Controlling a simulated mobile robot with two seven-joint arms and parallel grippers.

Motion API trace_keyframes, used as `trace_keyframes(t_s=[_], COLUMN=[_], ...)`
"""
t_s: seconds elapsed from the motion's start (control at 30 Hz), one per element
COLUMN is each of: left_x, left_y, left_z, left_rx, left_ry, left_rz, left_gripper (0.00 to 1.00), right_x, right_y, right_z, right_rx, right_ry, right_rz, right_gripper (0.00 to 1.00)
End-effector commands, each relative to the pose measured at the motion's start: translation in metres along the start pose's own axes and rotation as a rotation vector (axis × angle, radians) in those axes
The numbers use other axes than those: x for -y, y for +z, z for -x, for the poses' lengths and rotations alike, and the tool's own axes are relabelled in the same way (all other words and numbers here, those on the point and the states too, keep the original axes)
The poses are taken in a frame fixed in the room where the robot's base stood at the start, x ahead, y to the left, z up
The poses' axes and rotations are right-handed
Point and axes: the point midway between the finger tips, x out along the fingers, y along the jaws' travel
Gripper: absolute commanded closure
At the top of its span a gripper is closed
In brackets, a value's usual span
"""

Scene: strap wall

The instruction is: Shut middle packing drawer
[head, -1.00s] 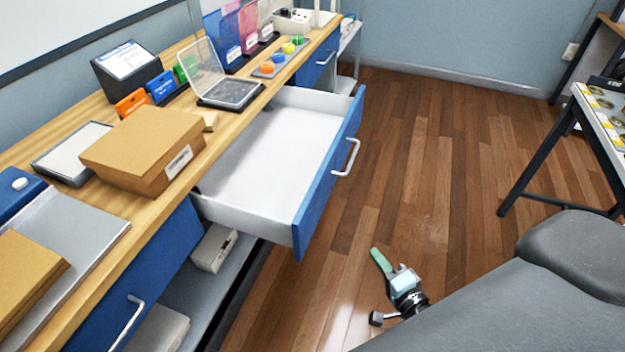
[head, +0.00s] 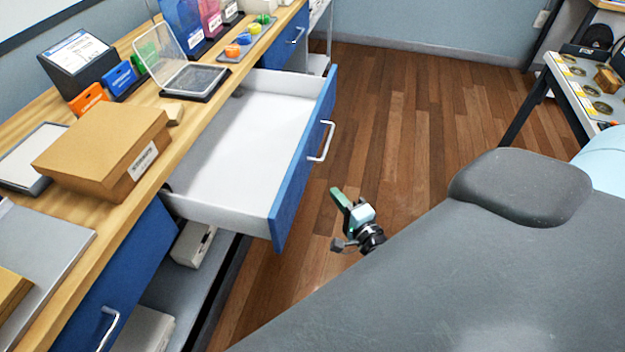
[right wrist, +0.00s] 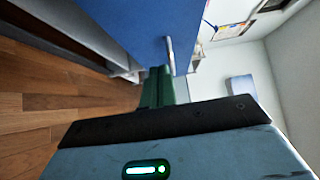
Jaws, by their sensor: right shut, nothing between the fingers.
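The middle drawer (head: 235,150) stands pulled out from the wooden bench, its white inside empty. Its blue front (head: 303,160) carries a silver handle (head: 322,142). My right gripper (head: 338,200) is over the floor, a little in front of the drawer front and apart from it in the head view. Its green fingers are shut and empty. In the right wrist view the green fingers (right wrist: 158,88) point toward a blue panel (right wrist: 145,30) with a silver handle (right wrist: 169,50); the exact gap cannot be told. My left gripper is not in view.
The bench top (head: 190,118) holds a cardboard box (head: 100,150), a clear-lidded case (head: 190,80) and small coloured items. Other blue drawers (head: 120,280) on both sides look shut. A table (head: 590,90) stands at right. Wooden floor (head: 420,110) is clear between.

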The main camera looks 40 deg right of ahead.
Motion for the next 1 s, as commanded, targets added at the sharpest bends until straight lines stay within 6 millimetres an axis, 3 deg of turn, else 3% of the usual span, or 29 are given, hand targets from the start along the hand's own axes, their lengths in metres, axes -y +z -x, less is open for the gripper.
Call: trace_keyframes(t_s=[0.3,0.4,0.67,1.0], left_x=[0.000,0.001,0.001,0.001], left_y=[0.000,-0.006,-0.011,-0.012], left_z=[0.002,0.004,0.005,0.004], left_rx=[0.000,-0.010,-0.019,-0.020], left_ry=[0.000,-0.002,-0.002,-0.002], left_rz=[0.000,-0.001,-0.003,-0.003], left_gripper=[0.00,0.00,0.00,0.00], right_x=[0.001,0.002,0.000,0.000], right_y=[0.000,0.013,0.027,0.029], right_z=[-0.057,-0.067,-0.080,-0.081], right_rx=[0.000,0.001,0.000,0.001], right_ry=[-0.001,-0.002,0.001,0.001], right_rz=[0.000,-0.003,-0.001,0.000], right_gripper=[1.00,1.00,1.00,1.00])
